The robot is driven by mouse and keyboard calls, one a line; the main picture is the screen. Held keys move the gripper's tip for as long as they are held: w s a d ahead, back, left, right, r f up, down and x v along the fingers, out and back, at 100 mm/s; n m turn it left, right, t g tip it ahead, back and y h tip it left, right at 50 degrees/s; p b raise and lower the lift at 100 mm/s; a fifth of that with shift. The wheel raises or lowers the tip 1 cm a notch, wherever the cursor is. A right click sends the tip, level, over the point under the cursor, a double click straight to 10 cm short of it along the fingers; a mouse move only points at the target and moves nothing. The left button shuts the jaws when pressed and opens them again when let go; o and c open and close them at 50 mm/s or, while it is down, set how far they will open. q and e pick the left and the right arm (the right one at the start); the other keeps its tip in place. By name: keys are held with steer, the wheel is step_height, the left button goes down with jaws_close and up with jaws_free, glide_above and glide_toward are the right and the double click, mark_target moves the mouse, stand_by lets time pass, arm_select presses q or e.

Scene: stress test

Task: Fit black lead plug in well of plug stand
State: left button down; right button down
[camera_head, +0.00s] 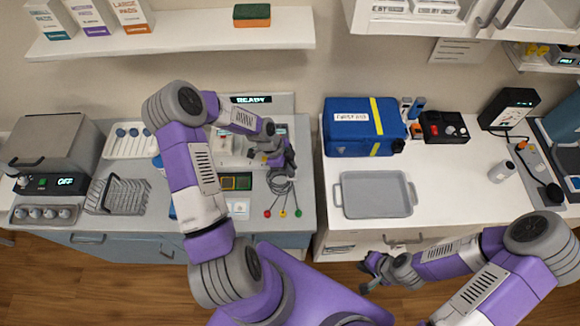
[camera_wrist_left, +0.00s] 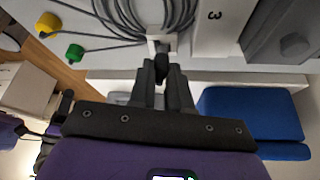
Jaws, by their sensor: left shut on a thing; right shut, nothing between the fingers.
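My left gripper (camera_head: 284,160) is over the right part of the grey counter, at the right end of a white device. In the left wrist view its fingers (camera_wrist_left: 161,78) are shut on a small black plug (camera_wrist_left: 161,62). Just beyond the plug is a small white block (camera_wrist_left: 161,45) with grey cables around it, perhaps the plug stand. I cannot tell whether the plug is in a well. Grey leads (camera_head: 281,187) hang below the gripper, with red (camera_head: 267,213), yellow (camera_head: 283,213) and green (camera_head: 298,212) ends. My right gripper (camera_head: 370,270) is shut and empty in front of the white counter.
A white device with a "READY" display (camera_head: 251,99) stands behind my left arm. A blue first-aid case (camera_head: 350,140) and a grey tray (camera_head: 376,211) are on the white counter (camera_head: 440,185). A gap separates the two counters. A wire rack (camera_head: 118,196) is at left.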

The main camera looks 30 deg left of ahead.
arm_select(q)
steer(key=shift+f+b, duration=0.7)
steer(key=shift+f, duration=0.1)
stand_by(0.8)
stand_by(0.4)
steer(key=c, duration=1.4)
jaws_free()
steer(key=shift+o, duration=0.2)
steer(key=shift+r, duration=0.15)
steer(key=shift+r+p, duration=1.3)
steer(key=shift+r, duration=0.65)
steer(key=shift+o, duration=0.3)
steer(key=o, duration=0.5)
